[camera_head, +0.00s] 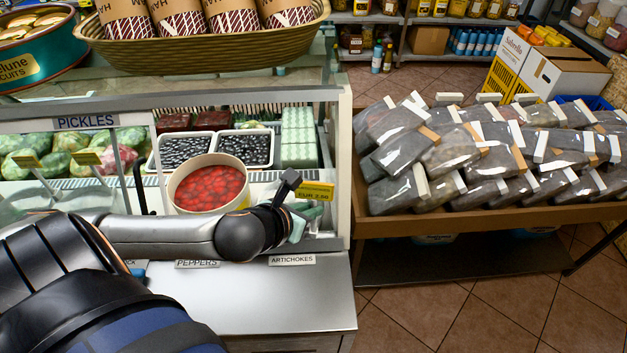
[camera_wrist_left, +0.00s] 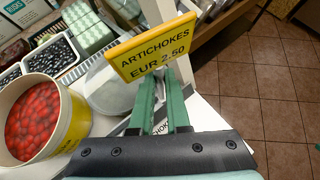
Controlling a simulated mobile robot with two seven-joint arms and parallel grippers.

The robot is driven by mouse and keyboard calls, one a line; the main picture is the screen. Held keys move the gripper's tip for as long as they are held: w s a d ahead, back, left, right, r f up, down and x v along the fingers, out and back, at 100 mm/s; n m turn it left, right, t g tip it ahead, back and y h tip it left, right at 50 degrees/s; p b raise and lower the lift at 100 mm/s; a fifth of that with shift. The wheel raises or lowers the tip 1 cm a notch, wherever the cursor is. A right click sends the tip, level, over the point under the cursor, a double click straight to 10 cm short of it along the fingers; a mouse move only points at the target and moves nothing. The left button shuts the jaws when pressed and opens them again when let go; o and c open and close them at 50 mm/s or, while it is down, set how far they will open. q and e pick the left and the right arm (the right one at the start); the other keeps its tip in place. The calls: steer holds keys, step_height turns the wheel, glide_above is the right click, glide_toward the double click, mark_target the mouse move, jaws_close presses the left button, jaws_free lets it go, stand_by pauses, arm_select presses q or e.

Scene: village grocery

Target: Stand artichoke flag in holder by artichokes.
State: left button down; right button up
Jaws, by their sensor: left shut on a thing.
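The artichoke flag (camera_head: 316,190) is a yellow sign; in the left wrist view it (camera_wrist_left: 150,48) reads "ARTICHOKES EUR 2.50". My left gripper (camera_head: 300,212) is over the right front corner of the counter. In the left wrist view its green fingers (camera_wrist_left: 163,92) are shut on the flag's lower part, and the flag stands above the fingertips, slightly tilted. An "ARTICHOKES" label (camera_head: 292,260) is on the counter's front edge below the gripper. I cannot make out the holder or the artichokes; the gripper covers part of that corner. My right gripper is not in view.
A tub of red peppers (camera_head: 208,188) stands just left of the gripper. Trays of dark olives (camera_head: 245,149) lie behind. A white case post (camera_head: 342,165) rises to the right. Beyond it is a table of bagged goods (camera_head: 480,150). A basket (camera_head: 205,50) sits above.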

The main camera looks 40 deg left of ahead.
arm_select(q)
steer(key=shift+w+a, duration=0.95)
steer(key=shift+w, duration=0.15)
steer(key=shift+w+a, duration=5.5)
steer(key=shift+w, duration=1.1)
steer(key=a+f+b, duration=0.4)
steer(key=a+f, duration=0.2)
steer(key=shift+s+a+f, duration=0.15)
steer(key=shift+a+f, duration=0.05)
steer(key=shift+f, duration=0.1)
steer(key=shift+f, duration=0.1)
steer(key=shift+f, duration=0.6)
steer(key=shift+f, duration=0.35)
steer(key=shift+f, duration=0.25)
